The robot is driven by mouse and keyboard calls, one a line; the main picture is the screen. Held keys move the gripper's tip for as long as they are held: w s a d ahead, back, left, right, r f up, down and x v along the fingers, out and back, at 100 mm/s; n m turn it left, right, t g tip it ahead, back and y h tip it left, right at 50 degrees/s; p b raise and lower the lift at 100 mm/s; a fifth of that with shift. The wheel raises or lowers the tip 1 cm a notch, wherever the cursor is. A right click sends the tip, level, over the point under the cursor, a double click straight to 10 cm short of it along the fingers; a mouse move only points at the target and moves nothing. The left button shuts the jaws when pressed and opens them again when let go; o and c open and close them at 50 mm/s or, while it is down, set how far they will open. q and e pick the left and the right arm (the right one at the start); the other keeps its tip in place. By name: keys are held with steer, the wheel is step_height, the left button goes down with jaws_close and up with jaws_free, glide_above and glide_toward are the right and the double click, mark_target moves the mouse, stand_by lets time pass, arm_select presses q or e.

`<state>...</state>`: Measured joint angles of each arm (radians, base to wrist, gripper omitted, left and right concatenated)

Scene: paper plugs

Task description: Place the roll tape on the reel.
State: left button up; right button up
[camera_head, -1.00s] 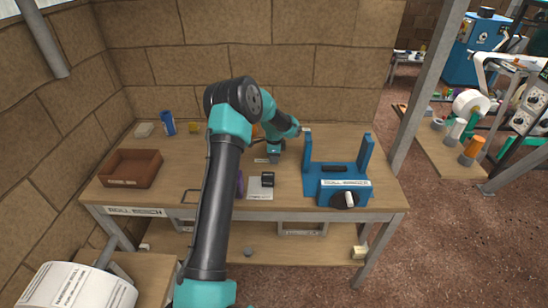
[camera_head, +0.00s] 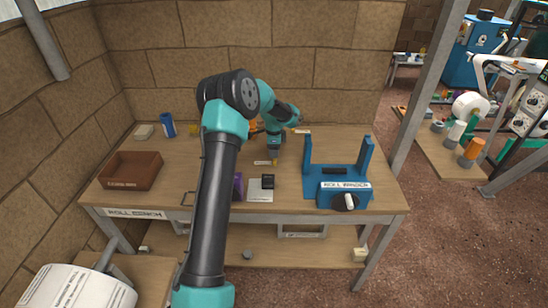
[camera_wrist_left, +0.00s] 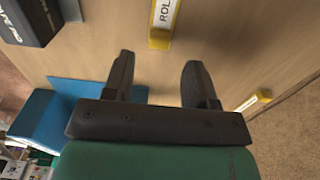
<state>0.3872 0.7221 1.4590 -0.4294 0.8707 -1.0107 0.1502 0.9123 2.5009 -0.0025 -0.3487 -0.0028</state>
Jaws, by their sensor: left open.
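My left gripper (camera_head: 274,155) hangs above the workbench (camera_head: 385,195), to the left of the blue roll winder (camera_head: 344,186). The left wrist view shows its two dark fingers (camera_wrist_left: 160,82) spread apart, with nothing between them. A yellow-edged plate (camera_wrist_left: 166,18) with lettering starting "ROL" lies on the wood beyond the fingertips. It also shows in the head view (camera_head: 265,162). The winder has two uprights and a dark hub with a pale handle. I cannot make out a tape roll or reel on the bench for certain; my arm hides part of it. My right gripper is not in view.
A small black device (camera_head: 268,181) on a pale sheet lies left of the winder. A purple object (camera_head: 238,186) is partly behind my arm. A brown box (camera_head: 130,170) and blue can (camera_head: 168,125) stand at the left. A big labelled white roll (camera_head: 75,285) is at lower left.

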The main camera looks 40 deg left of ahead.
arm_select(q)
step_height(320, 180, up, 7)
stand_by(0.3)
steer(key=shift+f, duration=0.1)
steer(key=shift+o, duration=0.5)
step_height(320, 180, up, 5)
glide_above(274, 160)
step_height(274, 160, down, 12)
stand_by(0.8)
